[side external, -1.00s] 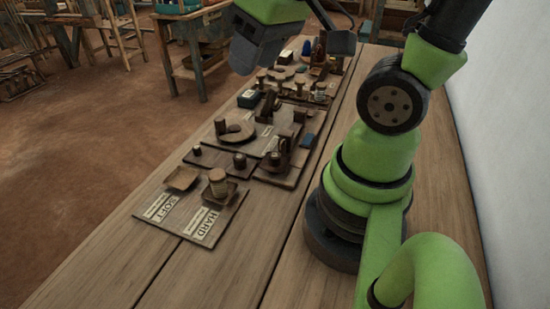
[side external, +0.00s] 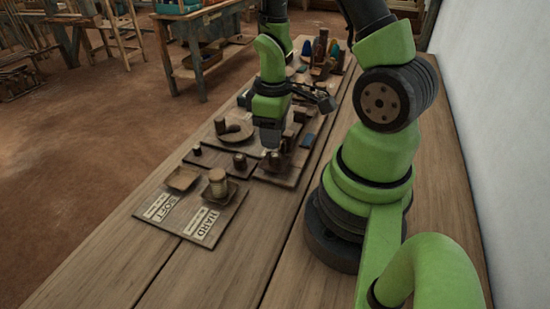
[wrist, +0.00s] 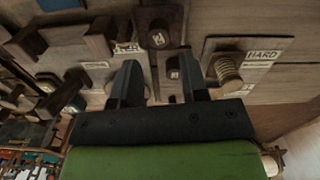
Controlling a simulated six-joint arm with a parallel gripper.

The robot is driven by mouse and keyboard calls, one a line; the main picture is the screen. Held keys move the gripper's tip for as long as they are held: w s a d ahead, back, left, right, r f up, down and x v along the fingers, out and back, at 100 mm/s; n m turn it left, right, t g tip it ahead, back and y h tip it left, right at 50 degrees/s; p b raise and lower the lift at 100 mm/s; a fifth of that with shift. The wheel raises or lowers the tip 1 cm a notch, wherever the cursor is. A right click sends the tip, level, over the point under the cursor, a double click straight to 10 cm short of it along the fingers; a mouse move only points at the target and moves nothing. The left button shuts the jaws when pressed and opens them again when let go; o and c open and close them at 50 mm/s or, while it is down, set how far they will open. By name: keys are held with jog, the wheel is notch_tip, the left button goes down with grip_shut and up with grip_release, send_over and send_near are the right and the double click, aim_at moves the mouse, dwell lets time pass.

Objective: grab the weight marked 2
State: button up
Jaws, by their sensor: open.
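My gripper (side external: 270,142) is low over the middle of the row of boards, pointing down, its jaws open. In the wrist view its two fingers (wrist: 158,62) are spread apart with nothing clamped between them. A small dark weight with a pale mark (wrist: 157,38) lies just beyond the fingertips. Another marked dark piece (wrist: 172,74) shows between the fingers, close to the right one. The marks are too small for me to read surely, so I cannot tell which is the 2. In the side view my gripper hides part of this area.
A board with SOFT and HARD labels (side external: 207,222) holds a wound spool (side external: 218,180) and a shallow dish (side external: 182,179). A round wooden piece (side external: 234,131) is left of my gripper. More small parts stand farther back. The near bench top (side external: 120,262) is clear.

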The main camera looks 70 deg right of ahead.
aim_at(275, 155)
jog(key=shift+s+f, duration=0.1)
jog(key=shift+f, duration=2.65)
